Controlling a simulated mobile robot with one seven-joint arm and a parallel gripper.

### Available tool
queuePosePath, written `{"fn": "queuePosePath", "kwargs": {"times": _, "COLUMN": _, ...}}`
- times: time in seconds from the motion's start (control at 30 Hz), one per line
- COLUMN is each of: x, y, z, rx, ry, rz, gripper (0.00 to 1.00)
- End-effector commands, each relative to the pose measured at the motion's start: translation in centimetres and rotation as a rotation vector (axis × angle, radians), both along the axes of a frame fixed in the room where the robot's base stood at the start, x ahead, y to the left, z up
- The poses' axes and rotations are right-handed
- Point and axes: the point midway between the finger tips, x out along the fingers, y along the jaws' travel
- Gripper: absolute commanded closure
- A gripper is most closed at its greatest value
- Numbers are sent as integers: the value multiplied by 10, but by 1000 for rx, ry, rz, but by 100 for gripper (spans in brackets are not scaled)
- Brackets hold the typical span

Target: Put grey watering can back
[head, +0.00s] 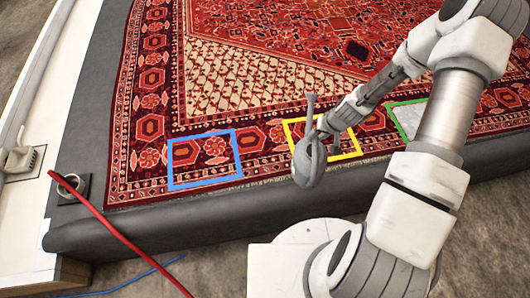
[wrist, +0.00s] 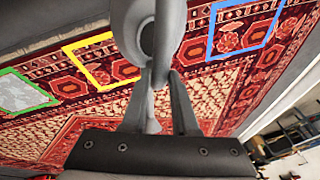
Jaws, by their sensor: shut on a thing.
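The grey watering can (head: 308,165) is held in my gripper (head: 326,126), above the front border of the red patterned rug (head: 250,75). It overlaps the yellow square outline (head: 358,140) in the head view, and its height above the rug is hard to judge. In the wrist view my gripper (wrist: 162,90) is shut on the can, whose grey body (wrist: 170,20) fills the top middle. A blue square outline (head: 171,165) lies to the left, with bare rug inside. A green outline (head: 410,102) lies to the right, around a pale grey patch, partly behind my arm.
The rug lies on a dark grey raised platform (head: 150,225). A red hose or cable (head: 115,230) runs from a ring-shaped fitting (head: 70,186) at the left corner. A white ledge with a socket (head: 20,160) stands at far left. A blue cable lies on the floor.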

Motion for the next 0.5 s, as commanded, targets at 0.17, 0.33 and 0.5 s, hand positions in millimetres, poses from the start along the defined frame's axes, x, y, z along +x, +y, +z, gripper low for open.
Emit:
{"fn": "queuePosePath", "kwargs": {"times": 0.17, "x": 52, "y": -14, "z": -38, "rx": -2, "ry": -7, "rz": -69, "gripper": 100}}
{"fn": "queuePosePath", "kwargs": {"times": 0.33, "x": 98, "y": -21, "z": -58, "rx": -3, "ry": -9, "rz": -117, "gripper": 100}}
{"fn": "queuePosePath", "kwargs": {"times": 0.5, "x": 142, "y": -19, "z": -70, "rx": -3, "ry": -8, "rz": -148, "gripper": 100}}
